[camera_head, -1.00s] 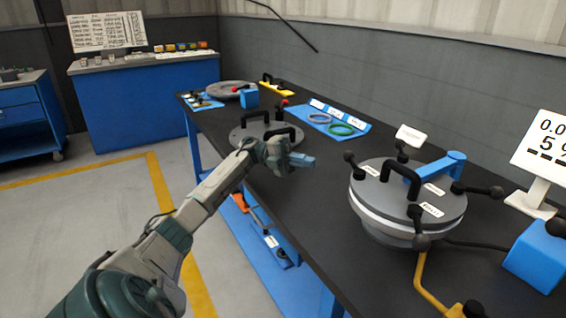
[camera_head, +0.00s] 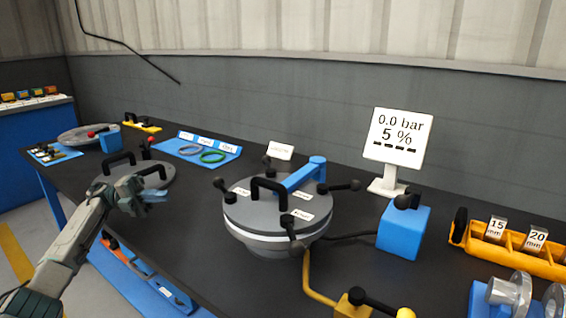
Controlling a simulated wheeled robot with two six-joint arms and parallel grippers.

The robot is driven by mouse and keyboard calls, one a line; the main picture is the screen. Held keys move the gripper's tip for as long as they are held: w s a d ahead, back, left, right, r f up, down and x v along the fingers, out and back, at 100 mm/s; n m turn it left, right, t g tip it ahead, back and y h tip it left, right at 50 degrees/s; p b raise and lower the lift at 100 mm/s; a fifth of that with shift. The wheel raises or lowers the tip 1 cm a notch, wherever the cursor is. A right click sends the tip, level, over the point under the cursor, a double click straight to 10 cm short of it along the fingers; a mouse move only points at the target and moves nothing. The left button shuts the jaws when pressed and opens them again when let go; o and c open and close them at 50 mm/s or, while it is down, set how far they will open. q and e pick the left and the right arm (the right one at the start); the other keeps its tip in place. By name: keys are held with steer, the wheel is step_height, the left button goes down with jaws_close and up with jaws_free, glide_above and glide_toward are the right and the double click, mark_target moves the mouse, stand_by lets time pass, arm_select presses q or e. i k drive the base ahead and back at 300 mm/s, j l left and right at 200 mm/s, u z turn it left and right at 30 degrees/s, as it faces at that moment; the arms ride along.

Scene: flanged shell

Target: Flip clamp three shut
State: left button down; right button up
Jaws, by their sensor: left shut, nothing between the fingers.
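The flanged shell (camera_head: 262,242) stands on the bench with a round grey lid (camera_head: 262,205) and a black lid handle (camera_head: 268,184). Black ball-ended clamp levers sit around its rim: left (camera_head: 224,189), back (camera_head: 267,163), right (camera_head: 340,186) and front (camera_head: 294,238). The right lever sticks outward; the front one hangs over the rim. Small white labels lie on the lid, too small to read, so I cannot tell which is clamp three. My left gripper (camera_head: 155,196) is shut and empty, left of the shell and apart from it. My right gripper is not in view.
A blue arm (camera_head: 305,174) reaches over the lid. A display (camera_head: 398,138) reads 0.0 bar, 5 %. A blue box (camera_head: 403,231), yellow valve pipe (camera_head: 318,296) and yellow rack (camera_head: 510,246) stand right. A grey lid (camera_head: 152,175) lies behind my left gripper.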

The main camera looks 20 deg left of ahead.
mark_target(355, 186)
steer(key=k, duration=1)
